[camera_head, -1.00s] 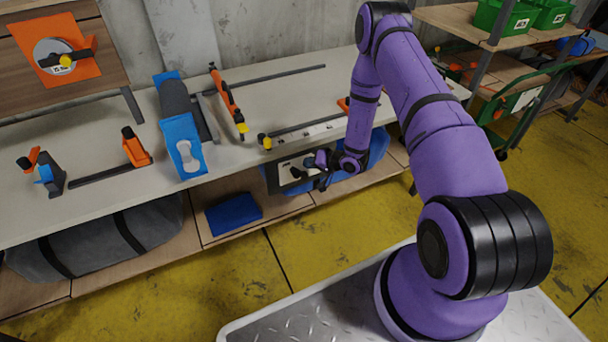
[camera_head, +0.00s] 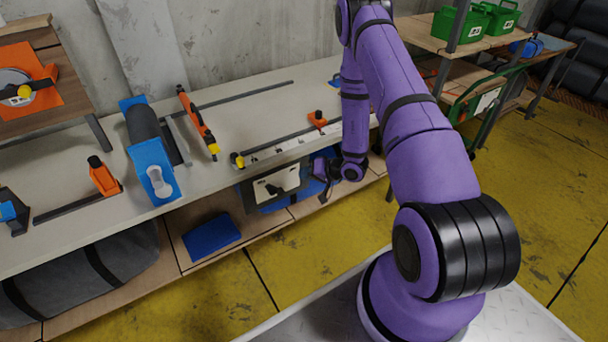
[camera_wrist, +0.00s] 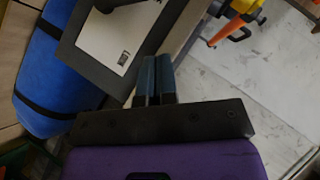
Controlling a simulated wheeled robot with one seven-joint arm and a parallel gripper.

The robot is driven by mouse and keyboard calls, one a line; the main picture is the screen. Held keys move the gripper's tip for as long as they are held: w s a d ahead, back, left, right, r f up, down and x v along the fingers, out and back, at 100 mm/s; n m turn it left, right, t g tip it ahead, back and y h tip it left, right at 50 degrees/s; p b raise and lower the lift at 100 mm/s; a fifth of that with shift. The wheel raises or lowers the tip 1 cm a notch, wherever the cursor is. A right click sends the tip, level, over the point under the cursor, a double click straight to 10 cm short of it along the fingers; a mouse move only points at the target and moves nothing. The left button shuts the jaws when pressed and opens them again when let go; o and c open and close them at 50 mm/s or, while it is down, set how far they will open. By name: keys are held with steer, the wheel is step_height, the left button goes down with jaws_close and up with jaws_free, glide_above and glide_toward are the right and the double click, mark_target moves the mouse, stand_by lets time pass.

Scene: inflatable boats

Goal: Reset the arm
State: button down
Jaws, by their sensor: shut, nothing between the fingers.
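My purple arm bends down at the front edge of the workbench (camera_head: 95,217) in the head view. My gripper is at its lower end, small and partly hidden by the wrist in that view. In the wrist view my gripper (camera_wrist: 154,70) has its two fingers together, with nothing between them. The fingertips lie beside a dark panel with a white label (camera_wrist: 115,35), which also shows in the head view (camera_head: 295,178) at the bench front. I cannot tell whether they touch it.
A blue roll (camera_wrist: 45,75) lies on the lower shelf beside the gripper. Orange clamps (camera_head: 197,122) and a blue-grey roll holder (camera_head: 150,150) stand on the bench. A shelf rack with green crates (camera_head: 461,24) is at the right. The yellow floor (camera_head: 545,190) is open there.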

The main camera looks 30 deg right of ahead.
steer(key=shift+r, duration=0.1)
steer(key=s+a+r+n+g+y, duration=0.15)
steer(key=a+r, duration=0.25)
steer(key=r, duration=0.7)
steer(key=s+a+r+n+g+y, duration=0.1)
steer(key=s+a+r+n+g, duration=0.3)
steer(key=r, duration=0.6)
steer(key=s+a+r+m+g+y, duration=0.15)
steer(key=a+r, duration=0.35)
steer(key=r, duration=0.6)
steer(key=s+d+r+t+h, duration=0.1)
steer(key=s+r+h, duration=0.4)
steer(key=s+r, duration=0.4)
steer(key=s+d+r+t+h, duration=0.1)
steer(key=s+r+h, duration=0.5)
steer(key=s, duration=0.9)
step_height(320, 180, up, 3)
steer(key=shift+s+d+r+h, duration=0.15)
steer(key=shift+d+r+h, duration=0.05)
steer(key=shift+h, duration=0.1)
